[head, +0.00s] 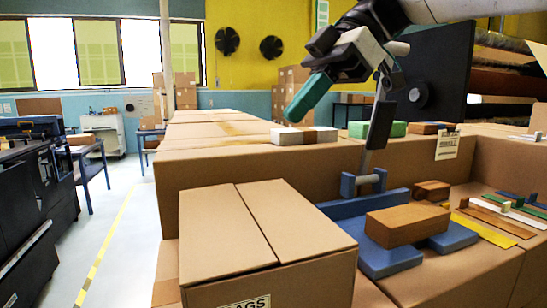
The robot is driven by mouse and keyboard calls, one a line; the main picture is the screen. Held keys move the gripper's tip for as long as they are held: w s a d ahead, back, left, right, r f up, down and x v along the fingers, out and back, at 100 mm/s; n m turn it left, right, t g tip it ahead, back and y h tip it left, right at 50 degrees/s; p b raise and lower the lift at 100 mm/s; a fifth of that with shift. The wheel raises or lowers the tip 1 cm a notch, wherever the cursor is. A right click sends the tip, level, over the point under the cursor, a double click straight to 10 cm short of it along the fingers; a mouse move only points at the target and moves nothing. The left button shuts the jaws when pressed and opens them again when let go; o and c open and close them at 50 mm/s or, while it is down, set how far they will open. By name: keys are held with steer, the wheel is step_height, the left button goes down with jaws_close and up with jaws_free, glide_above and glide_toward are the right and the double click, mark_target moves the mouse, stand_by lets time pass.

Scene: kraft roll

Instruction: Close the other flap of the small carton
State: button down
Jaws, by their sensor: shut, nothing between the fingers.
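The small brown carton (262,288) stands in the near foreground, with part of a label reading "AGS" on its front. Its left flap (222,235) and right flap (292,220) both lie about flat across the top and meet at a seam. A thin dark line runs under their front edge, so I cannot tell whether they are fully down. My gripper (294,115) has green fingers, is shut and empty, and points down and left. In the picture it is above and beyond the carton, apart from it.
A blue fixture (375,255) with a grey upright post and a wooden block (407,224) stands right of the carton. A long cardboard-coloured surface (240,158) lies behind. A dark monitor (430,75) is at upper right. Open floor (125,240) shows at left.

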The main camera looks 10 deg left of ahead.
glide_above(238, 212)
steer(key=d, duration=0.2)
steer(key=f, duration=0.5)
steer(key=w+f, duration=0.1)
steer(key=f, duration=0.1)
steer(key=shift+d+f, duration=0.1)
steer(key=shift+f, duration=0.05)
steer(key=shift+w+d+f, duration=0.1)
steer(key=shift+d+f, duration=0.1)
steer(key=shift+f, duration=1.65)
